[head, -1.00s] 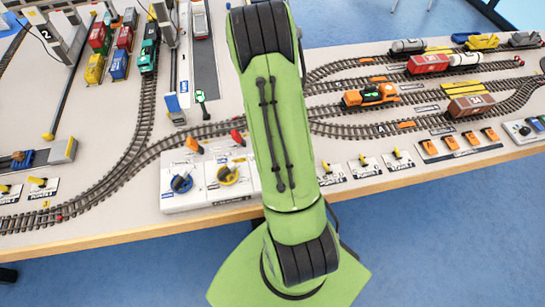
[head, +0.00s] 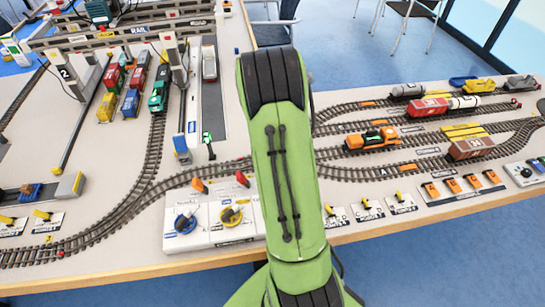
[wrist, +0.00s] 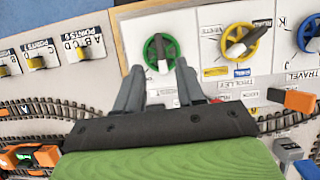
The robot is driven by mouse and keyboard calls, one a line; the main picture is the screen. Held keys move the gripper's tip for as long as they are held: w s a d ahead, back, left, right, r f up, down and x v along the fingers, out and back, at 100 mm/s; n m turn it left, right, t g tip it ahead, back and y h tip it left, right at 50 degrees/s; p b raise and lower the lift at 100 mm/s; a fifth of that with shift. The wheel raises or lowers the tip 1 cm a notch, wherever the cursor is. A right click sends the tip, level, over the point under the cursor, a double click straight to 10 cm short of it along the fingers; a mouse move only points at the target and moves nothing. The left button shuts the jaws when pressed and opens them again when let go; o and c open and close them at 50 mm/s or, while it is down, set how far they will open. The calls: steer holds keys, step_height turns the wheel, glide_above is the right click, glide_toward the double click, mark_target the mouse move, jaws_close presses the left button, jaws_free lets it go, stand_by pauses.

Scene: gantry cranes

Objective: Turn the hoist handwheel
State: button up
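Yellow point levers (head: 366,203) line the front edge to the right. Tracks carry an orange locomotive (head: 372,139) and several wagons. Crane posts (head: 176,62) rise at the back left. Blue floor lies before the table.

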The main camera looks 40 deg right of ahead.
steer(key=p+v, duration=0.1)
steer(key=v, duration=0.8)
steer(key=shift+p, duration=0.35)
